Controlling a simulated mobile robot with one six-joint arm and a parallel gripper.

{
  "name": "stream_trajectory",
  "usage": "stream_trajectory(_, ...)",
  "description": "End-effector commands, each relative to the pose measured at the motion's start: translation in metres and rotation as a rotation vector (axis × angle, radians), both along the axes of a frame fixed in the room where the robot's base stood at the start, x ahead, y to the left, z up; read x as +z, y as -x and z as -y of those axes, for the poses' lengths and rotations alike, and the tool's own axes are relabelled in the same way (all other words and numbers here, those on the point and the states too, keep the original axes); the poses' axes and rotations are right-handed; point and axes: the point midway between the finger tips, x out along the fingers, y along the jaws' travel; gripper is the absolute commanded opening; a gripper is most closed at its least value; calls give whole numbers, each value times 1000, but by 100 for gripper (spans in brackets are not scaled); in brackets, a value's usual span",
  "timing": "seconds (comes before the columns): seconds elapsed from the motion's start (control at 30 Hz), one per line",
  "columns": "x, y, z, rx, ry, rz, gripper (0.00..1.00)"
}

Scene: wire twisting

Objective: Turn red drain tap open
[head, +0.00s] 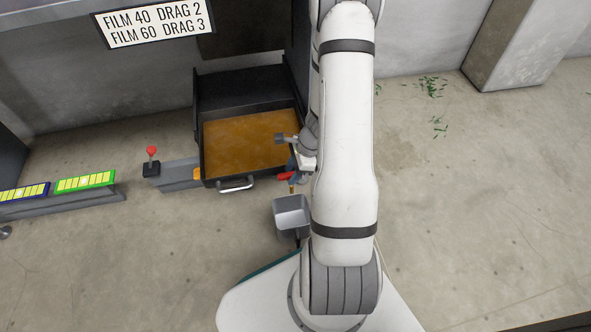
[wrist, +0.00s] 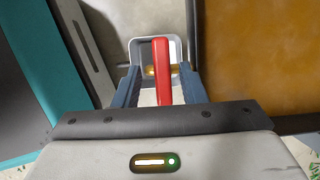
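The red drain tap handle (head: 286,176) shows in the head view below the right front of the dark tray of amber liquid (head: 235,145). In the wrist view the red handle (wrist: 162,72) stands between the two blue-grey fingers of my gripper (wrist: 160,78). A gap shows on each side of it, so my gripper is open around the handle and not clamped on it. A brass part (wrist: 151,71) of the tap shows behind the handle. In the head view my arm partly hides my gripper and the tap.
A grey open bucket (head: 291,213) stands below the tap. The tray has a metal front handle (head: 236,184). A red-knobbed lever (head: 152,152) and a green-framed panel (head: 85,181) are at left. A sign (head: 154,22) hangs above. Floor on the right is mostly clear.

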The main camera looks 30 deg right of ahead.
Motion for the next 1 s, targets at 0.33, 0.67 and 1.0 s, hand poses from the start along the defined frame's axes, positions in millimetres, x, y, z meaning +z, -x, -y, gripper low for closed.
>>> stream_trajectory(0.33, 0, 0, 0, 0, 0, 0, 9)
stream_trajectory(0.67, 1, 0, 3, 8, 0, 0, 0)
stream_trajectory(1.0, 3, -1, -4, 140, -7, -3, 0)
